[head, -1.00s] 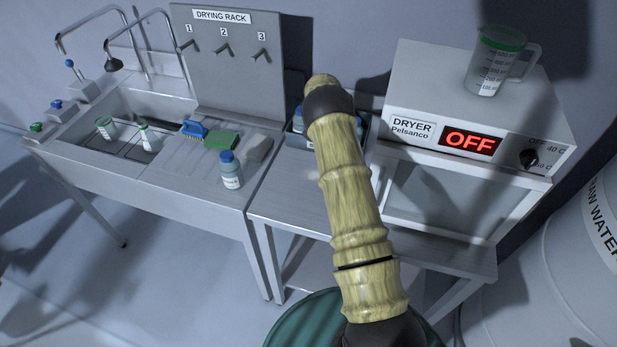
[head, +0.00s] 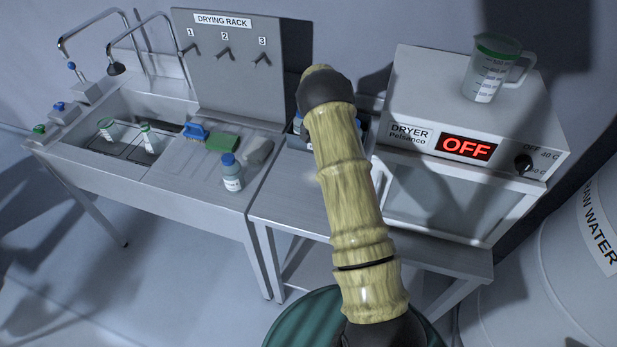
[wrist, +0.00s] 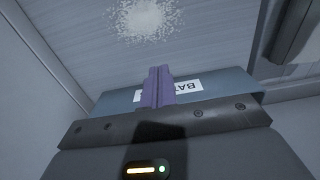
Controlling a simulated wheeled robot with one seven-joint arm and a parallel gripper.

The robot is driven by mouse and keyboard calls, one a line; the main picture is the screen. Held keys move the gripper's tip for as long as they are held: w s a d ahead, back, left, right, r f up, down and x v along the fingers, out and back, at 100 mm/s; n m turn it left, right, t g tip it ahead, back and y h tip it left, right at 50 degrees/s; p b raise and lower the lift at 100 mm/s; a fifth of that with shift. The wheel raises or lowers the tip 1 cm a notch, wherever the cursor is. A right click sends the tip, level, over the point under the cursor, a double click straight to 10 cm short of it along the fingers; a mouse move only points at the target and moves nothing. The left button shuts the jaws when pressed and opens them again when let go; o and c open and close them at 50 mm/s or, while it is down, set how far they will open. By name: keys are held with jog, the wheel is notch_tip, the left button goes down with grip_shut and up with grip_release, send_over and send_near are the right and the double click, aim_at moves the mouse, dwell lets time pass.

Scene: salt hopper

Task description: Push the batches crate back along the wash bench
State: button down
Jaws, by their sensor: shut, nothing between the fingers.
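The batches crate is a blue-grey box on the bench between the drying rack and the dryer. In the head view my arm covers its middle, and only its sides show, with the left part (head: 292,140) holding blue-capped items. In the wrist view its wall (wrist: 235,83) carries a white label, partly readable as "BAT" and upside down. My gripper (wrist: 158,72) has purple fingers shut together with nothing between them, in front of the label. I cannot tell whether the fingertips touch the wall. In the head view the gripper is hidden behind my arm.
A white powder patch (wrist: 148,18) lies on the grey surface in the wrist view. The dryer (head: 405,158), with a jug (head: 490,72) on top, stands right of the crate.

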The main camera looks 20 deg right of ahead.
jog(key=shift+s+a+r+p, duration=0.35)
jog(key=shift+s+a+r, duration=0.1)
jog(key=shift+s+r, duration=0.3)
jog(key=shift+w+r, duration=0.1)
jog(key=shift+r, duration=0.05)
jog(key=s+a+r+n+t, duration=0.15)
jog(key=s+a+r, duration=0.25)
jog(key=s+r, duration=0.4)
jog(key=s+a+r+n, duration=0.3)
jog(key=s+a+r, duration=0.3)
jog(key=s, duration=0.5)
jog(key=s+a+r+n+t, duration=0.1)
jog(key=s+r+n, duration=0.1)
jog(key=s, duration=0.9)
jog(key=shift+a+r+n, duration=0.2)
jog(key=shift+r+n, duration=0.15)
jog(key=shift+d, duration=0.1)
